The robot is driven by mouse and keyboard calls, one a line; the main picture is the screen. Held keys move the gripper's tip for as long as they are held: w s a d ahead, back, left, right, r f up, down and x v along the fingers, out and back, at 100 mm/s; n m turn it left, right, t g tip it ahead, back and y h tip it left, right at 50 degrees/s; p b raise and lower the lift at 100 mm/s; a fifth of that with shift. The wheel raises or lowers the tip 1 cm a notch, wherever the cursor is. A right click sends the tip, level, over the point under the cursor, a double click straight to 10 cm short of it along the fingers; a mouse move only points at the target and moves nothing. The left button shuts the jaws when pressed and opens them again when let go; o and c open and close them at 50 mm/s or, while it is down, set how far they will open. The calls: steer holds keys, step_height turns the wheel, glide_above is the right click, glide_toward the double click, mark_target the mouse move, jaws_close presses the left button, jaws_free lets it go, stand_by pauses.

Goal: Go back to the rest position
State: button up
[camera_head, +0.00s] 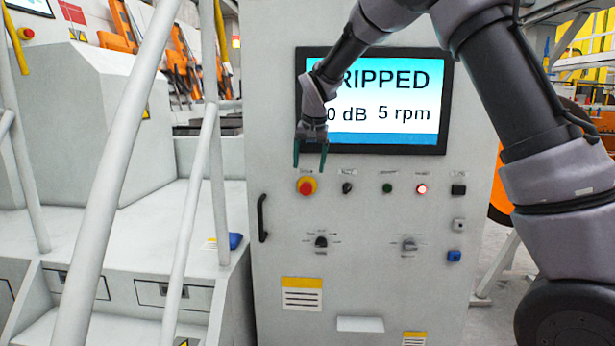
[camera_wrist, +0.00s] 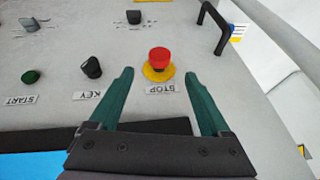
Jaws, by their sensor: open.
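My gripper (camera_head: 310,158) is open and empty, hanging in front of the lower left part of the cabinet's screen (camera_head: 420,106). Its two green fingers point down, above the red stop button (camera_head: 307,186). In the wrist view the fingers of my gripper (camera_wrist: 160,90) stand apart, with the stop button (camera_wrist: 159,58) on its yellow base beyond and between their tips. I see no contact with the button. The screen reads "RIPPED", partly hidden by my arm, and "0 dB 5 rpm".
The grey control cabinet (camera_head: 370,270) carries a key switch (camera_head: 347,188), a green start button (camera_head: 387,188), a lit red lamp (camera_head: 422,189) and two rotary knobs. A black door handle (camera_head: 262,218) protrudes at left. White railings (camera_head: 120,140) and steps stand left.

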steer(key=shift+v, duration=0.9)
steer(key=s+d+r+m, duration=0.1)
steer(key=s+d+r, duration=0.4)
steer(key=d, duration=0.4)
steer(key=s+d+r, duration=0.5)
steer(key=s+d, duration=0.1)
steer(key=d, duration=0.3)
steer(key=s+d+f+m+t, duration=0.1)
steer(key=s+d, duration=0.4)
steer(key=s, duration=0.5)
steer(key=s+d+t, duration=0.1)
steer(key=s+d, duration=0.4)
steer(key=s, duration=0.6)
steer(key=shift+d+f+m+t+y, duration=0.3)
steer(key=shift+f+m, duration=0.1)
steer(key=shift+s, duration=0.1)
